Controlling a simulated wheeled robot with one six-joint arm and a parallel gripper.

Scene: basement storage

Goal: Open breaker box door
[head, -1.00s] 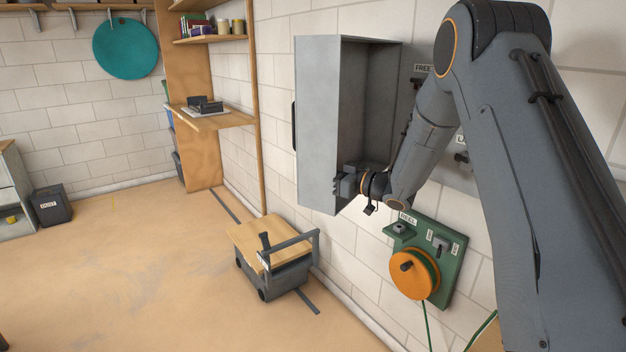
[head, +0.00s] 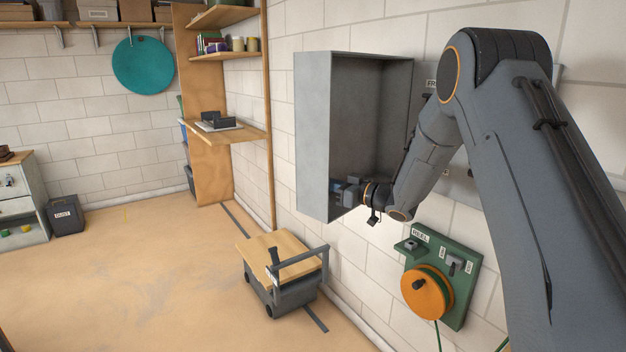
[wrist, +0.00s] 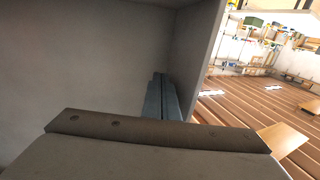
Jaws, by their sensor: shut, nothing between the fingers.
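The breaker box door (head: 312,140) is a deep grey metal cover that stands swung out from the wall, with its dark hollow inside (head: 368,115) facing me. Its grey inner surface also fills the left of the wrist view (wrist: 90,60). No handle shows now. My gripper (head: 345,193) is at the lower part of the cover, just inside its near side wall, which partly hides the fingertips. In the wrist view my shut fingers (wrist: 163,95) are close to the inner wall; I cannot tell whether they touch it. The box body is mostly hidden behind my arm.
Below the box, a green panel (head: 460,265) with an orange reel (head: 427,293) is on the wall. A low cart (head: 282,272) stands on the floor beneath the cover. A wooden shelf unit (head: 207,160) is farther back.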

